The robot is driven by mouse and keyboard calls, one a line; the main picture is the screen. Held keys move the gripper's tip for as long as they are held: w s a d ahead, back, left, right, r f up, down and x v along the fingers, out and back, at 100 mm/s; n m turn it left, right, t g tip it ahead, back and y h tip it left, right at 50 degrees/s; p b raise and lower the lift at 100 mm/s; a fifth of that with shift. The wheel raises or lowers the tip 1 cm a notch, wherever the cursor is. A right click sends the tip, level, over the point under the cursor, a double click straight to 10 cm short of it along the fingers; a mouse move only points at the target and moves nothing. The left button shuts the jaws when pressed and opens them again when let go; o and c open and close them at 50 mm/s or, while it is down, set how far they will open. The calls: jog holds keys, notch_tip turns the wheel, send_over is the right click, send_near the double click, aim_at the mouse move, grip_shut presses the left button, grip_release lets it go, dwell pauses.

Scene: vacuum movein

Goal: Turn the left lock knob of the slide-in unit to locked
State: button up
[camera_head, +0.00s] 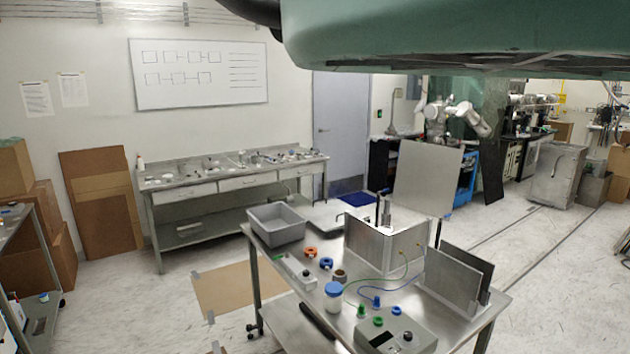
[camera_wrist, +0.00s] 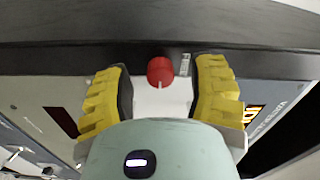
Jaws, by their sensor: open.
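A round red knob (camera_wrist: 160,71) shows in the wrist view, near the upper middle, with a pale mark at its lower edge. A small printed label (camera_wrist: 185,65) is just to its right. My gripper (camera_wrist: 162,76) is open, with one yellow ridged finger on each side of the knob. Gaps show between the knob and both fingers, so they look apart from it. Grey panels (camera_wrist: 30,112) lie behind the fingers, with a dark display at left and a lit orange one at right. I cannot tell the knob's lock state. The head view does not show the knob.
A dark bar (camera_wrist: 110,55) runs across above the knob. In the head view, a metal table (camera_head: 290,262) carries a grey bin (camera_head: 276,224), jars, plates and a control box (camera_head: 396,334). A long bench (camera_head: 235,185) stands by the wall. Floor between them is partly clear.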

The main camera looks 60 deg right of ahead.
notch_tip(320, 180, up, 10)
dwell(0.6)
